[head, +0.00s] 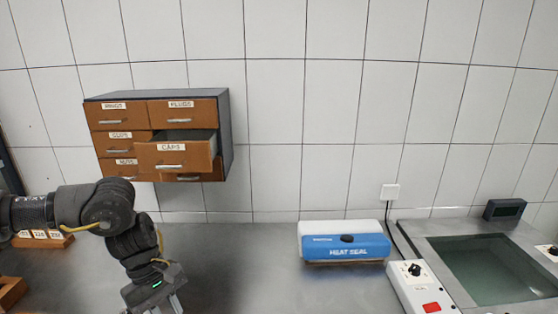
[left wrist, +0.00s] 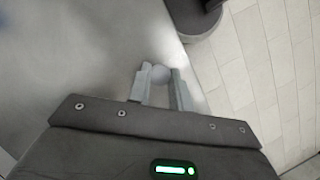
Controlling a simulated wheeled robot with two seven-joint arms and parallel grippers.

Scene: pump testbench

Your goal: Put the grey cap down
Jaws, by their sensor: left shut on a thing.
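My left gripper (head: 158,305) points down over the grey bench in the head view, at the bottom edge, where its fingertips are cut off. In the left wrist view my left gripper (left wrist: 160,82) is shut on a small, round, light grey cap (left wrist: 160,75) held between the fingertips. The head view does not show the cap. I cannot tell whether the cap touches the bench. My right gripper is in neither view.
The grey bench (head: 245,265) is clear between my left gripper and the blue heat sealer (head: 346,246). A control box (head: 420,285) and glass-topped tank (head: 490,265) stand at right.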

